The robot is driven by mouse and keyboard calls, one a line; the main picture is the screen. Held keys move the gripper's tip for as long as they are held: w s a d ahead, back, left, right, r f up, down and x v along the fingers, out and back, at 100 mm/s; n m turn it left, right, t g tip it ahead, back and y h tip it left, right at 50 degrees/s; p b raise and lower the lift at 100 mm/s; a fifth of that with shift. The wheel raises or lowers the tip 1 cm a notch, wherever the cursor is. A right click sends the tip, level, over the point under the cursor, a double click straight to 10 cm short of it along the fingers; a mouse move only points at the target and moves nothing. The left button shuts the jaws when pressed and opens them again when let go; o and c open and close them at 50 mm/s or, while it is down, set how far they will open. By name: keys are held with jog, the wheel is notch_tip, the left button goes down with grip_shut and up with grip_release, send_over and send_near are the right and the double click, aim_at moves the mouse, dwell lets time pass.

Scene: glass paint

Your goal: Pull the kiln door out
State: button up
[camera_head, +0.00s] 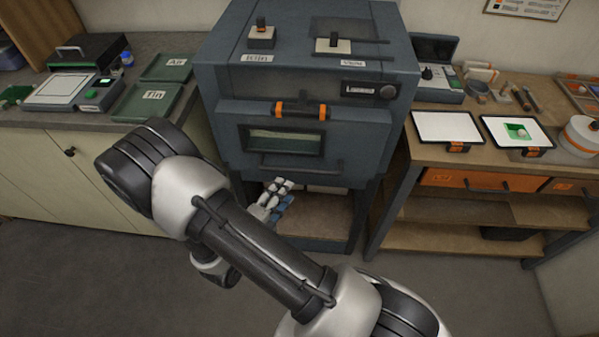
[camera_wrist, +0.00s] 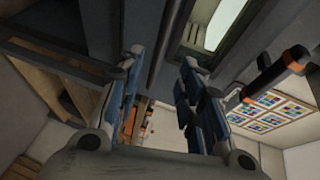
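The kiln (camera_head: 215,75) is a blue-grey box in the middle of the head view. Its front door (camera_head: 232,139) looks closed and has a window (camera_head: 283,140). A handle with orange ends (camera_head: 302,110) sits above the window, and a thin dark bar (camera_head: 318,168) runs below it. My gripper (camera_head: 287,193) is just below the door's lower left part. In the wrist view my gripper (camera_wrist: 160,68) is open and empty, with blue-grey finger pads. The dark bar (camera_wrist: 168,40) shows between the fingertips; contact cannot be told. The window (camera_wrist: 211,27) and orange-ended handle (camera_wrist: 270,78) lie to the right.
An open shelf (camera_head: 318,216) lies under the kiln. A left counter (camera_head: 60,119) holds green trays (camera_head: 150,103) and a dark device. A right workbench (camera_head: 455,155) holds white panels (camera_head: 447,128) and tools. The floor (camera_head: 90,280) in front is clear.

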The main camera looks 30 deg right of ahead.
aim_at(300, 169)
jog(key=b+x, duration=0.2)
jog(key=x, duration=0.9)
jog(key=shift+d, duration=0.1)
jog(key=shift+c, duration=0.4)
grip_shut()
